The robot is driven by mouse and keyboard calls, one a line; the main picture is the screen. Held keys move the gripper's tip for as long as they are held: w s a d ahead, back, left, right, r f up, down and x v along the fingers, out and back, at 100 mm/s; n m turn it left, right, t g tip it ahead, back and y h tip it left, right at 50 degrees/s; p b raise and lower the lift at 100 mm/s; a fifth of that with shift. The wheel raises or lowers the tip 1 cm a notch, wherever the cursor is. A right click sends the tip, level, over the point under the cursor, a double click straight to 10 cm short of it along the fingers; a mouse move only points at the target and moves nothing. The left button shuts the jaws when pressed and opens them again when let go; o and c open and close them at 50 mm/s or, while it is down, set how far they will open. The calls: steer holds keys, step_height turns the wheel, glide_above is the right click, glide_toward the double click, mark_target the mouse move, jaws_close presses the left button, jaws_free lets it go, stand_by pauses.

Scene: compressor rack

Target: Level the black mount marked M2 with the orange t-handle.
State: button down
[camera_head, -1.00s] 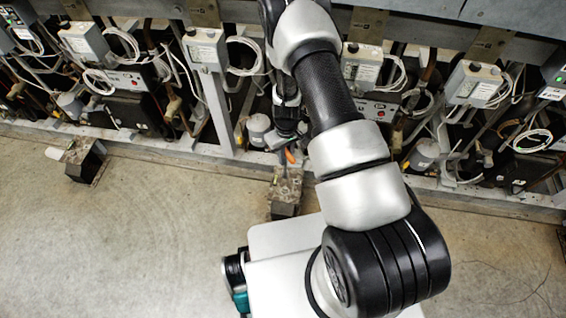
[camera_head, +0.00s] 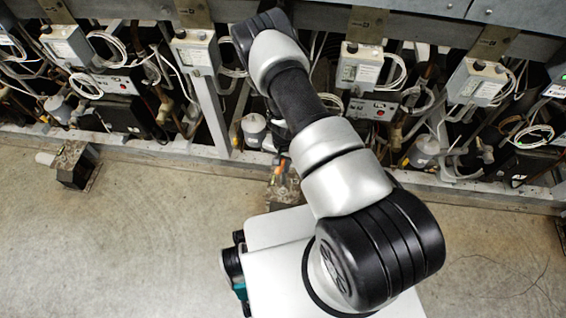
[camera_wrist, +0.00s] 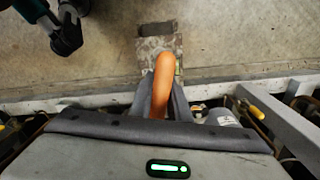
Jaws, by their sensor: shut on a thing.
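My gripper (camera_wrist: 163,103) is shut on the orange t-handle (camera_wrist: 163,76), which stands out from between the fingers in the wrist view. In the head view a small bit of orange (camera_head: 279,168) shows beside my arm. A worn, dirty mount block (camera_head: 284,192) is just below it, partly covered by my arm and base. The same block (camera_wrist: 160,43) lies beyond the handle's end in the wrist view, with a dark slot on top and a small yellow-green spot by the handle. I cannot read any marking, nor tell whether the handle touches the block.
Another dirty mount block (camera_head: 75,166) sits on the floor at the left. A grey rack frame (camera_head: 150,150) crosses the view, with compressors, hoses, cables and grey boxes (camera_head: 358,68) behind it. A yellow-handled item (camera_wrist: 252,109) shows at the right. The concrete floor (camera_head: 130,250) is clear at lower left.

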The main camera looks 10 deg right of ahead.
steer(key=m, duration=0.3)
steer(key=shift+p, duration=0.3)
steer(key=b, duration=0.4)
glide_above(283, 179)
steer(key=f, duration=0.4)
steer(key=shift+w+f, duration=0.2)
steer(key=shift+w, duration=0.15)
steer(key=shift+f, duration=1.6)
stand_by(0.3)
steer(key=c, duration=2.3)
jaws_free()
jaws_close()
steer(key=shift+n, duration=1.2)
steer(key=shift+s, duration=0.1)
steer(key=shift+n, duration=1.2)
